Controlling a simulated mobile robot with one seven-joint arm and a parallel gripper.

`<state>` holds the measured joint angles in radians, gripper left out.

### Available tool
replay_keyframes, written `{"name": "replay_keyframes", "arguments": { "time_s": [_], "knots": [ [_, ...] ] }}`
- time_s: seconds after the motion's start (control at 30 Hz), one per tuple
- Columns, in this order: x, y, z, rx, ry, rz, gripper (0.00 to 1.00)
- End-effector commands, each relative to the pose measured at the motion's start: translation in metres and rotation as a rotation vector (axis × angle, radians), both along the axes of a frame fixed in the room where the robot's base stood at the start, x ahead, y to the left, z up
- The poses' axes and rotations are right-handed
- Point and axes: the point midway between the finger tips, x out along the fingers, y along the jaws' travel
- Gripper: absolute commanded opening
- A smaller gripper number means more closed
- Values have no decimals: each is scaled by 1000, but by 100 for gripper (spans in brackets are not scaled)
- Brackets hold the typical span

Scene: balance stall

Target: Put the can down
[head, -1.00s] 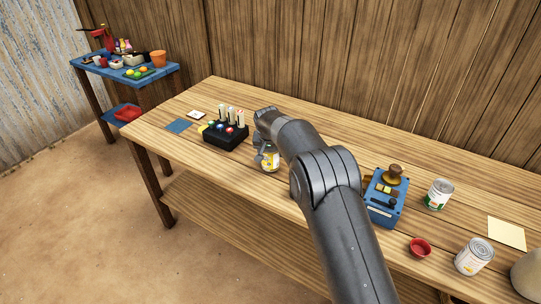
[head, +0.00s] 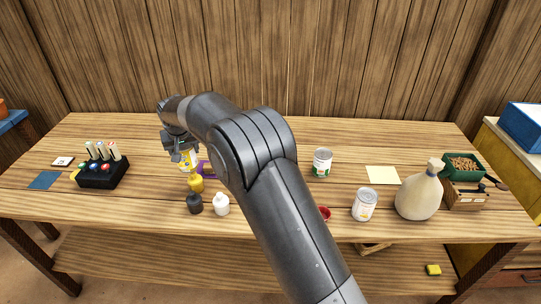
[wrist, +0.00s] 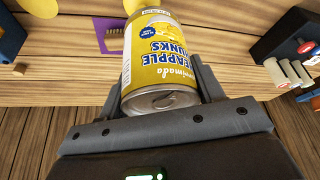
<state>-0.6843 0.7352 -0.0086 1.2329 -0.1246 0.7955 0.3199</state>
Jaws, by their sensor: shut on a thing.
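A yellow can labelled as pineapple chunks (wrist: 160,58) is held between the two fingers of my gripper (wrist: 160,90) in the wrist view. In the head view the can (head: 187,160) shows under my gripper (head: 180,145), left of the middle of the wooden table (head: 135,135). My arm covers part of the table. I cannot tell whether the can's base touches the table.
A black holder with white tubes (head: 103,172) stands left. A green-labelled can (head: 322,162), a white can (head: 364,204) and a jug (head: 419,195) stand right.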

Motion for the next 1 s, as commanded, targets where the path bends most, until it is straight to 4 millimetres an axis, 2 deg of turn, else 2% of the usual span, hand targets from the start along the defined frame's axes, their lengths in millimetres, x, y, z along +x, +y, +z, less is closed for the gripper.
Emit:
{"name": "replay_keyframes", "arguments": {
  "time_s": [0.13,0.23,0.47,0.77,0.87,1.0],
  "knots": [
    [0,0,3,2,-1,0,28],
    [1,1,13,3,-3,0,28],
    [1,1,55,3,-4,0,28],
    [33,-57,54,1,0,-70,28],
    [49,-89,54,1,0,-107,28],
    [74,-150,54,1,1,-176,28]
  ]
}}
